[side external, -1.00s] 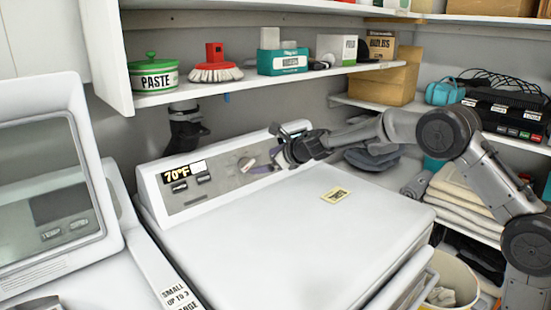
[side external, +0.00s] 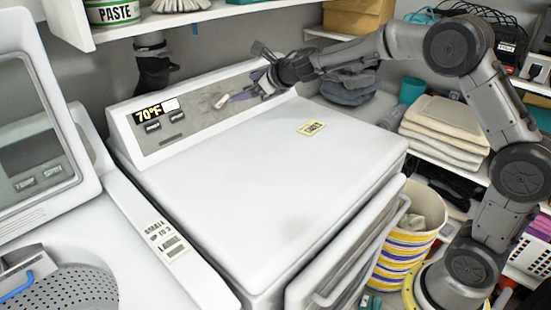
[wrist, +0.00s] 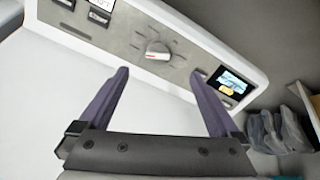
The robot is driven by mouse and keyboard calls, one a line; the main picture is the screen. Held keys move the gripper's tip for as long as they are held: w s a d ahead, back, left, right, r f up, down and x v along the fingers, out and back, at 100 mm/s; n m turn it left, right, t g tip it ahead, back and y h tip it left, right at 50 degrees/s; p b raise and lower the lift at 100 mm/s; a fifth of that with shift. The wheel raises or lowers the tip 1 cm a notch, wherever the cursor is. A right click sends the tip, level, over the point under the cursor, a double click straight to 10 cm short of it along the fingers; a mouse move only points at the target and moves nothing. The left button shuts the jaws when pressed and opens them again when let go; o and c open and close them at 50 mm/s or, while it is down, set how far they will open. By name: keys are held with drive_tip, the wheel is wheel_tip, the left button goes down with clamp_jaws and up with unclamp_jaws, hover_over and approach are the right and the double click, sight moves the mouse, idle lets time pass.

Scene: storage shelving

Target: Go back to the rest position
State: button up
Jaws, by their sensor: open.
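My gripper (side external: 252,84) is at the dryer's control panel (side external: 190,112) in the side external view, coming in from the right on my outstretched arm. In the wrist view my gripper (wrist: 165,98) is open and empty, with its two purple fingers wide apart. The white dial (wrist: 158,52) of the panel stands beyond and between the fingertips. It also shows in the side external view (side external: 220,101), just left of the fingers. The fingers appear apart from the dial. A small screen (wrist: 231,84) on the panel is near the right finger.
The white machine top (side external: 260,160) is clear except for a small yellow label (side external: 311,128). A shelf (side external: 175,24) hangs above the panel. Folded towels (side external: 445,130) and dark folded cloth (side external: 350,86) lie at the right. A striped basket (side external: 408,240) stands beside the machine.

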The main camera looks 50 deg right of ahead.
drive_tip(key=s+r+m+t, duration=0.1)
drive_tip(key=s+r+m, duration=0.1)
drive_tip(key=s+r, duration=0.35)
drive_tip(key=s+r+m+t, duration=0.1)
drive_tip(key=s+r+m, duration=0.1)
drive_tip(key=r, duration=0.7)
drive_tip(key=s+d+r+m+h, duration=0.1)
drive_tip(key=s+m+h, duration=0.1)
drive_tip(key=s+m, duration=0.45)
drive_tip(key=s+d+r+m+h, duration=0.1)
drive_tip(key=s+r+m+h, duration=0.1)
drive_tip(key=s+m, duration=0.45)
drive_tip(key=s+a+f+m+g+y, duration=0.2)
drive_tip(key=s+a+f+m+g, duration=0.1)
drive_tip(key=s+f+m, duration=0.7)
drive_tip(key=s+a+f+m+g+y, duration=0.2)
drive_tip(key=s+f+m+g, duration=0.4)
drive_tip(key=s+f+m, duration=0.4)
drive_tip(key=s+a+m, duration=0.1)
drive_tip(key=s+m, duration=0.2)
drive_tip(key=s, duration=0.1)
drive_tip(key=shift+s+a+f+m, duration=0.15)
drive_tip(key=shift+s+f+m, duration=0.15)
drive_tip(key=shift+f, duration=0.1)
